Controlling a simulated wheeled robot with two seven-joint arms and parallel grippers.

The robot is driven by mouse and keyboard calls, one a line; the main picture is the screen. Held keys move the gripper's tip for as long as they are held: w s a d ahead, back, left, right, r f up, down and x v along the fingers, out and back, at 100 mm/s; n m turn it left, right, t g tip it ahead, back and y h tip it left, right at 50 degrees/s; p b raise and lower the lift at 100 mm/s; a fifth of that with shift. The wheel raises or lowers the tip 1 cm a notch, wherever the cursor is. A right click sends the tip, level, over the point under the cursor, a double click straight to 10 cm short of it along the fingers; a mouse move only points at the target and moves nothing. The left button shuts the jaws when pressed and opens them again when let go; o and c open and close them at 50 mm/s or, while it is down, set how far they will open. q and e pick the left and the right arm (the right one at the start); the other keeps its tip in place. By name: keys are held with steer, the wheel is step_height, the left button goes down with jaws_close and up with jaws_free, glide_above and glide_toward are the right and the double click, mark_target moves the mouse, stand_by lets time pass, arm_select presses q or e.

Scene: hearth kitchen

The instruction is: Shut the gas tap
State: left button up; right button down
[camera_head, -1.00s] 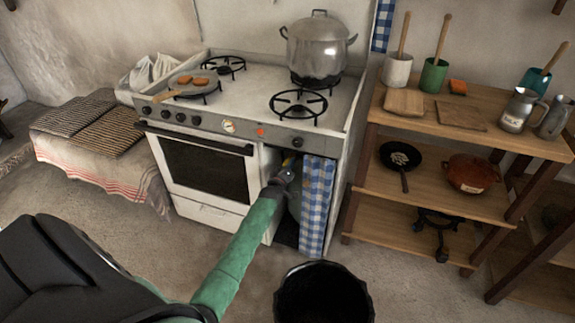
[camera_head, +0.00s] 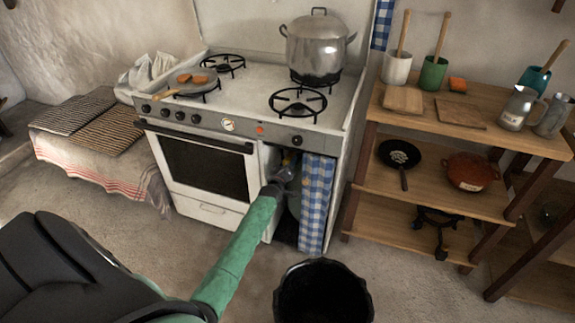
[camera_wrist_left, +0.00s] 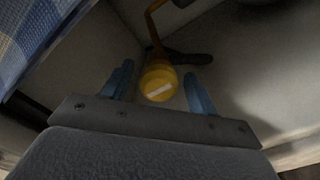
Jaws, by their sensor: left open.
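The gas tap (camera_wrist_left: 158,82) shows in the left wrist view as a round yellow knob with a pale bar across its face. A copper-coloured pipe rises behind it. My left gripper (camera_wrist_left: 158,92) is open, with one blue finger on each side of the knob; I cannot tell whether either finger touches it. In the head view my left gripper (camera_head: 284,176) reaches into the opening at the right end of the stove (camera_head: 205,208), beside a blue checked curtain (camera_head: 316,205). A little yellow shows just above it there. My right gripper is not in view.
The checked curtain (camera_wrist_left: 40,35) hangs close on the left in the wrist view. A black bin (camera_head: 322,295) stands on the floor in front of the opening. A wooden shelf unit (camera_head: 440,197) stands to the right. A pot (camera_head: 317,50) sits on the stove.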

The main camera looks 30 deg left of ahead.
arm_select(q)
steer(key=v, duration=0.7)
steer(key=shift+s, duration=0.4)
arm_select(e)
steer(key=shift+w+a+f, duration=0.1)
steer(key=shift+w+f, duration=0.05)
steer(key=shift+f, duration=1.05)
arm_select(q)
steer(key=shift+d, duration=0.1)
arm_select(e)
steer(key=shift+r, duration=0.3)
